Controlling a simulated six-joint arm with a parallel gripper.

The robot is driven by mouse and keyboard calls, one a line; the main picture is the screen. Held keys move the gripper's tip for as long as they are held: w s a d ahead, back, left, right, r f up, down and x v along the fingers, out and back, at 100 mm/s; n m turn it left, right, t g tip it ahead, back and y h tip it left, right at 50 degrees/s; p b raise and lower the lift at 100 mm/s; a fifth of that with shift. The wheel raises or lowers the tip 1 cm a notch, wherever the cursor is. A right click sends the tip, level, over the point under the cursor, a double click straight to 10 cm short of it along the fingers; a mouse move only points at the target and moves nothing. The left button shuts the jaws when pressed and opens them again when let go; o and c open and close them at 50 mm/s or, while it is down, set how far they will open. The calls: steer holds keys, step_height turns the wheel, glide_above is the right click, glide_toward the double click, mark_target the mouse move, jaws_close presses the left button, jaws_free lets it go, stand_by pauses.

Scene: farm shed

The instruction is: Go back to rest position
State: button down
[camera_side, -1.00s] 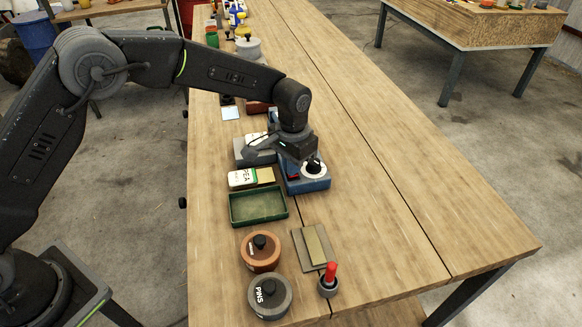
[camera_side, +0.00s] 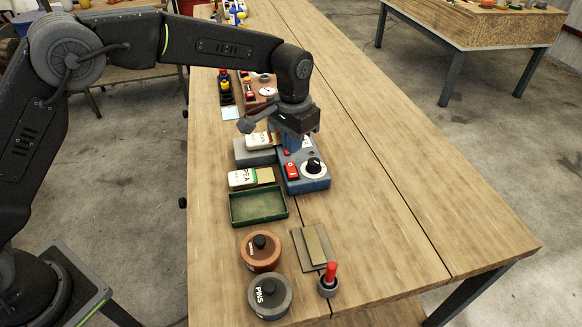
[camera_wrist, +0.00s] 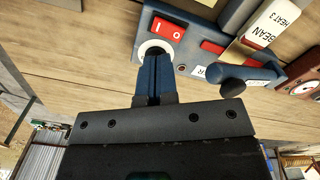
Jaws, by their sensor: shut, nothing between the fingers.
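My gripper (camera_side: 292,146) is above the blue control box (camera_side: 305,184), fingers pointing down. In the wrist view my gripper's blue fingers (camera_wrist: 152,82) are together with nothing between them. The box has a red rocker switch (camera_side: 291,171) and a black knob on a white dial (camera_side: 313,168). In the wrist view the red rocker switch (camera_wrist: 167,29) shows clearly, and the fingers overlap part of the white dial. The gripper hides the back part of the box in the side view.
A PEA packet (camera_side: 242,178) lies behind an empty green tray (camera_side: 258,221). A BEAN packet (camera_side: 257,140) rests near a grey block (camera_side: 254,157). A brown pot (camera_side: 261,262), a PINS pot (camera_side: 269,309) and a red-handled item (camera_side: 330,272) stand in front. The table's right side is clear.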

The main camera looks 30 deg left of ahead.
stand_by(0.3)
steer(key=s+a+r+n+t, duration=0.1)
steer(key=s+a+r, duration=0.4)
steer(key=s+r, duration=0.15)
steer(key=s+a+r+t, duration=0.2)
steer(key=s+a+r, duration=0.3)
steer(key=r, duration=0.2)
steer(key=s+a+n+t, duration=0.1)
steer(key=s+a, duration=0.2)
steer(key=s, duration=0.6)
steer(key=s+a+n+t, duration=0.1)
steer(key=s+a, duration=0.2)
steer(key=s, duration=0.6)
steer(key=shift+a+f+t, duration=0.2)
steer(key=shift+f+t, duration=0.1)
steer(key=shift+f, duration=0.05)
